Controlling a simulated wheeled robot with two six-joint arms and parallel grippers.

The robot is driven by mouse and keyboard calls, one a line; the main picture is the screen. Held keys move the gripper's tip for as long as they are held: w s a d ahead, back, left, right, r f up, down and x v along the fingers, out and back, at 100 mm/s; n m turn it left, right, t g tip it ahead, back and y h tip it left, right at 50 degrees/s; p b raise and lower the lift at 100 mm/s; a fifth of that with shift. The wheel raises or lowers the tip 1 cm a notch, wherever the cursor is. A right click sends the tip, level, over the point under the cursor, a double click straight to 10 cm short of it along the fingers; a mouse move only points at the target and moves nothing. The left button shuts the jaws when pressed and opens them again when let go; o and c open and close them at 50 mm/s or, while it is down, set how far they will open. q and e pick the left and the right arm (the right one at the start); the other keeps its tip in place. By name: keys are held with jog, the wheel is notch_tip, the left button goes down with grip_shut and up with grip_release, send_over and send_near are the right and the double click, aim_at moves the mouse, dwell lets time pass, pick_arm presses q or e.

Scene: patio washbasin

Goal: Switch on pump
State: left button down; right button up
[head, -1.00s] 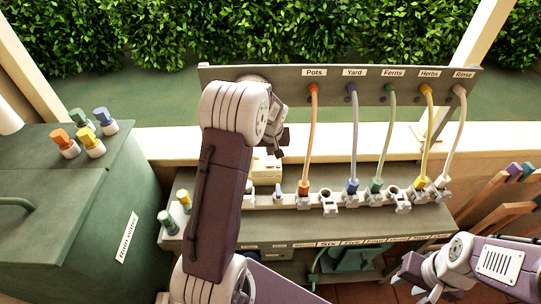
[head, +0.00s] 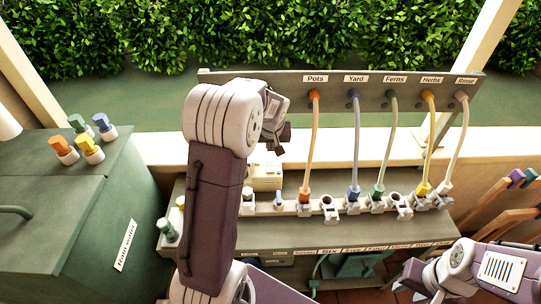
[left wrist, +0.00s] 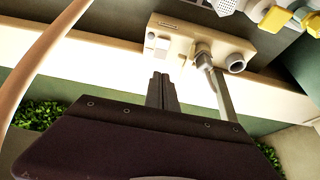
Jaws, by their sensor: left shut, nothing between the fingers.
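A cream box (head: 266,178) stands at the back of the bench, partly hidden by my left arm in the head view. In the left wrist view the cream box (left wrist: 185,42) carries a white rocker-like switch (left wrist: 158,43), a grey plug-like part (left wrist: 204,57) and a round grey fitting (left wrist: 236,62). My left gripper (head: 280,146) is in front of and above the box in the head view. Its fingers (left wrist: 162,78) are together and empty, pointing just below the switch in the left wrist view; contact cannot be told. My right gripper (head: 420,288) hangs low at the right, its fingertips unclear.
Several coloured hoses hang from a labelled panel (head: 380,92) to a row of grey clips (head: 330,207). A green tank (head: 60,215) with coloured caps stands left. Wooden handles (head: 500,192) lean at the right. A dark green object (head: 355,266) sits under the bench.

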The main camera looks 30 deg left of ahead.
aim_at(270, 163)
pick_arm(q)
jog(key=p+x, duration=0.1)
jog(key=x, duration=1.3)
jog(key=shift+a+p, duration=0.1)
jog(key=shift+p, duration=0.25)
jog(key=shift+w+a+f+b, duration=0.1)
jog(key=shift+w+f+b, duration=0.05)
jog(key=shift+f+b, duration=0.45)
jog(key=shift+r, duration=0.35)
jog(key=shift+s+f+b, duration=0.2)
jog(key=shift+s+b, duration=0.1)
jog(key=shift+s+d+r+b, duration=0.15)
jog(key=shift+s+d+b, duration=0.25)
jog(key=shift+s+d, duration=0.05)
jog(key=shift+r, duration=0.15)
